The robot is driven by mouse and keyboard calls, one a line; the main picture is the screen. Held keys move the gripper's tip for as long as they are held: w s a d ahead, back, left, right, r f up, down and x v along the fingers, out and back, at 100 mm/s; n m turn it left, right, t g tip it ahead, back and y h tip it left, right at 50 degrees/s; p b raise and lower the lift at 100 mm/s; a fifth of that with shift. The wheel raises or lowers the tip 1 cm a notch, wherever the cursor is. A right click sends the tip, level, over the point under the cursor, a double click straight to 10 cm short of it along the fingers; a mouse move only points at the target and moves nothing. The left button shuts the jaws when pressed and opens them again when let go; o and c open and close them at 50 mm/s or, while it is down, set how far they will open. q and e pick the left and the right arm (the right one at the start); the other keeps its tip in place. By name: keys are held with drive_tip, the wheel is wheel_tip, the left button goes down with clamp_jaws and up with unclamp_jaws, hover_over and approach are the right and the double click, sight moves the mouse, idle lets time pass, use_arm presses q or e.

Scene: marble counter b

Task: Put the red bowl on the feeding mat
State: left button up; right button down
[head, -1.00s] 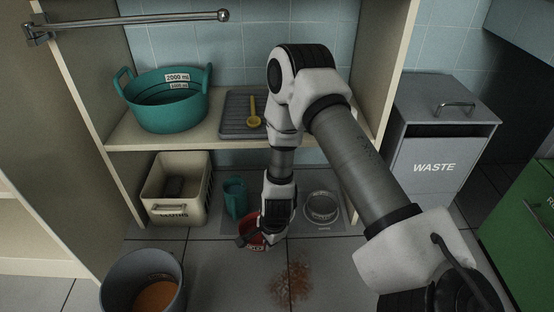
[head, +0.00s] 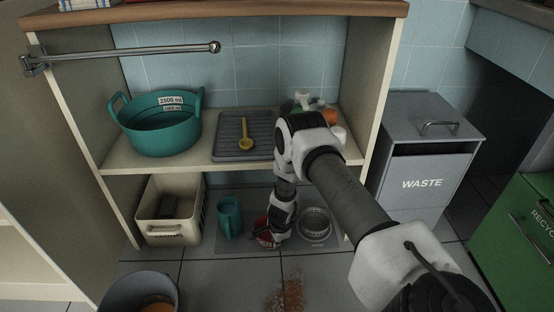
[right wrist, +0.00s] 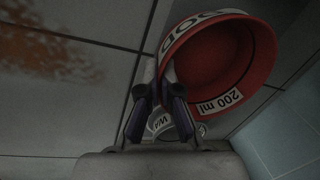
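The red bowl (head: 261,231) is small and shows in the head view at the bottom of the shelf unit, partly hidden by my right gripper (head: 272,238). In the right wrist view the red bowl (right wrist: 222,62), marked "200 ml", has its rim between the fingers of my right gripper (right wrist: 158,80), which look shut on it. The grey feeding mat (head: 232,246) lies on the floor under the shelf. The bowl is over the mat, between a teal jug and a metal bowl; I cannot tell whether it touches the mat. My left gripper is not in view.
The teal jug (head: 229,219) and metal bowl (head: 315,224) stand on the mat. A cream bin (head: 153,222) is left of it. The shelf board (head: 210,165) overhangs. A grey bucket (head: 112,293) and a brown spill (head: 286,292) are in front.

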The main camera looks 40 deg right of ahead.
drive_tip(key=shift+w+d+r+p, duration=0.25)
drive_tip(key=shift+w+d+p, duration=0.45)
drive_tip(key=shift+p, duration=0.5)
drive_tip(key=shift+w+d+f+p, duration=0.2)
drive_tip(key=shift+w+d+p, duration=0.1)
drive_tip(key=shift+p, duration=0.15)
wheel_tip(320, 180, down, 4)
drive_tip(key=b, duration=0.3)
drive_tip(key=shift+d+f, duration=0.1)
drive_tip(key=shift+f, duration=0.15)
drive_tip(key=shift+r, duration=0.25)
drive_tip(key=shift+f, duration=0.25)
drive_tip(key=c, duration=1.3)
unclamp_jaws()
drive_tip(key=shift+r, duration=0.1)
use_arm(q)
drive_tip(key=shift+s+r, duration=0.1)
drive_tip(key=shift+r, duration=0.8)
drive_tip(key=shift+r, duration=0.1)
use_arm(e)
drive_tip(key=shift+r, duration=0.15)
